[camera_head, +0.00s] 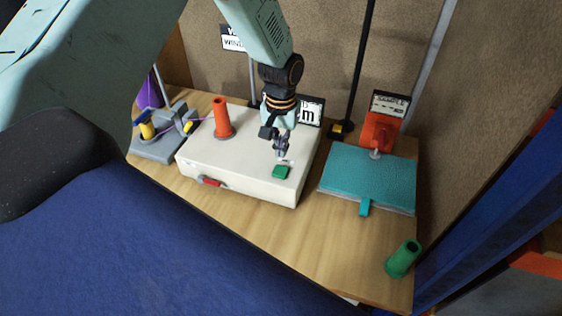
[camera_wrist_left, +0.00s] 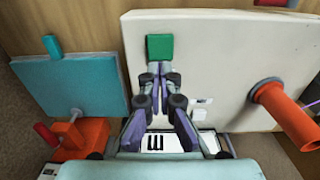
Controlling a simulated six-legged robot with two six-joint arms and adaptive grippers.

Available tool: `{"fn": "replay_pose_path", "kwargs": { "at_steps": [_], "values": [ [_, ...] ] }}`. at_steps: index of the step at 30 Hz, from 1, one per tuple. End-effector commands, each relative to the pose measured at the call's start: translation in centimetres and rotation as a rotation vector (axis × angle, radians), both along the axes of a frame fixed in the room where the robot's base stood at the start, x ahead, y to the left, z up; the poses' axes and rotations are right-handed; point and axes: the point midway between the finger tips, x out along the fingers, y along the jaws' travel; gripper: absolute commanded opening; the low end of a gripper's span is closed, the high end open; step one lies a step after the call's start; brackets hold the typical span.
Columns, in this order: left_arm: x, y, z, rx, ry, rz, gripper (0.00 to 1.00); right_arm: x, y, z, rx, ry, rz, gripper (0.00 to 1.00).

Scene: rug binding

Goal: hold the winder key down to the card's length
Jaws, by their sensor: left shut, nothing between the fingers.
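The winder is a cream box (camera_head: 245,155) with a green key (camera_head: 281,172) on its top near the front right corner. The key also shows in the wrist view (camera_wrist_left: 160,47). My left gripper (camera_head: 284,157) points down over the box, its fingers shut and empty. In the wrist view its fingertips (camera_wrist_left: 158,68) are right beside the key; I cannot tell whether they touch it. A display (camera_head: 311,112) behind the gripper shows an "m"; the rest is hidden by my arm. A card (camera_head: 390,103) marked "SAMPLE" stands at the back right, its figures too small to read.
An orange spool (camera_head: 221,120) stands on the box, with purple thread running to a grey device (camera_head: 158,145) at left. A red switch (camera_head: 210,181) is on the box front. A teal mat (camera_head: 370,176) and green tube (camera_head: 402,259) are at right. Front table is clear.

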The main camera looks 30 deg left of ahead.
Motion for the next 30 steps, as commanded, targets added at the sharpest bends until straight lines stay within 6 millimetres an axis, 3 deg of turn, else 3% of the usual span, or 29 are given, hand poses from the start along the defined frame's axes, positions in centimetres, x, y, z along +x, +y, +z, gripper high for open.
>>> {"fn": "replay_pose_path", "kwargs": {
  "at_steps": [3,10,25,30],
  "values": [
    [-0.1,0.0,-2.3,0.001,0.002,-0.002,0.00,0.0,0.0,0.0,0.000,0.000,0.000,0.62],
    [0.0,0.0,-5.0,0.001,0.001,-0.002,0.00,0.0,0.0,0.0,0.000,0.000,0.000,0.62],
    [0.0,0.0,-5.8,0.000,-0.001,-0.001,0.00,0.0,0.0,0.0,0.000,0.000,0.000,0.62],
    [-0.1,0.0,-7.4,0.001,0.001,0.000,0.00,0.0,0.0,-0.8,0.000,0.000,0.000,0.62]
  ]
}}
